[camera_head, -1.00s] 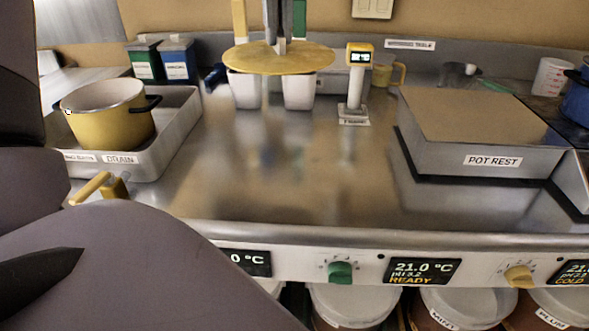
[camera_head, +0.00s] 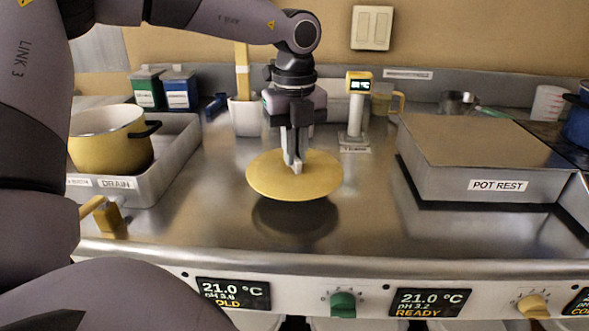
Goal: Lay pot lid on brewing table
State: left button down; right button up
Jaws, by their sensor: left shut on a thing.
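The pot lid (camera_head: 265,180) is a flat yellow disc in the middle of the head view. My left gripper (camera_head: 295,165) points down at its centre and is shut on it, with the grasped part mostly hidden by the fingers. The lid hangs level above the steel brewing table (camera_head: 370,215), with a dark shadow or reflection beneath it. My right gripper is out of view.
A yellow pot (camera_head: 108,140) stands in the drain tray (camera_head: 175,150) at left. The pot rest (camera_head: 485,145) is a raised block at right. The table's front middle is clear.

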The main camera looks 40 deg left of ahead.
aim_at(295, 168)
pick_arm(q)
jog(key=shift+f, duration=2)
jog(key=shift+f, duration=0.1)
jog(key=c, duration=1.2)
grip_release()
jog(key=shift+b, duration=0.3)
notch_tip(295, 168, up, 12)
jog(key=shift+r+p, duration=0.15)
jog(key=shift+p, duration=0.55)
jog(key=shift+s, duration=0.1)
